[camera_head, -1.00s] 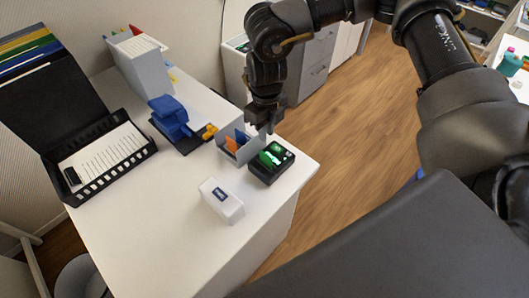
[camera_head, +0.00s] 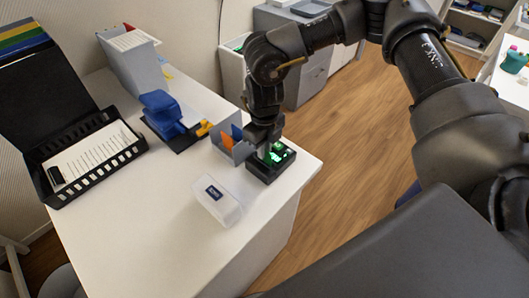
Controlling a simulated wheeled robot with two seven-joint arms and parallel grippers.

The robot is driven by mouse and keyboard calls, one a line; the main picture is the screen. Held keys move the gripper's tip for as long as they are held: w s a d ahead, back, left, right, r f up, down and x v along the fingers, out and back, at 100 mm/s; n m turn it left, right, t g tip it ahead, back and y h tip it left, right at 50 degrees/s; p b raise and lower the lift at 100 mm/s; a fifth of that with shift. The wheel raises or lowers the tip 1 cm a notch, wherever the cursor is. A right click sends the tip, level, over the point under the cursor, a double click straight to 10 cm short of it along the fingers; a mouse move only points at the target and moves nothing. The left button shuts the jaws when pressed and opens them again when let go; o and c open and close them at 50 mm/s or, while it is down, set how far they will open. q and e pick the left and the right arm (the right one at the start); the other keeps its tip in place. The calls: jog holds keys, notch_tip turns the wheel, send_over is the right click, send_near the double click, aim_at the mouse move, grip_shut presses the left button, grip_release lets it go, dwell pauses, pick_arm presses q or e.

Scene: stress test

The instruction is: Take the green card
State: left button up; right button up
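The green card (camera_head: 275,157) stands in or on a small black device (camera_head: 266,172) near the right edge of the white table. My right gripper (camera_head: 266,150) points down right at the card, and its fingers partly hide it. I cannot tell whether the fingers are closed on the card. My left gripper is not in view.
A grey holder (camera_head: 226,151) with orange and blue cards stands just left of the gripper. A white box (camera_head: 216,200) lies in front. A blue hole punch (camera_head: 163,115), a black paper tray (camera_head: 121,162) and a grey file box (camera_head: 134,65) stand further left. The front of the white table (camera_head: 140,240) is clear.

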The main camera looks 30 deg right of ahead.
jog(key=shift+c, duration=0.5)
grip_shut()
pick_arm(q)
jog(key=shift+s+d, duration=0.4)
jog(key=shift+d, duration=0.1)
pick_arm(e)
jog(key=shift+r, duration=0.15)
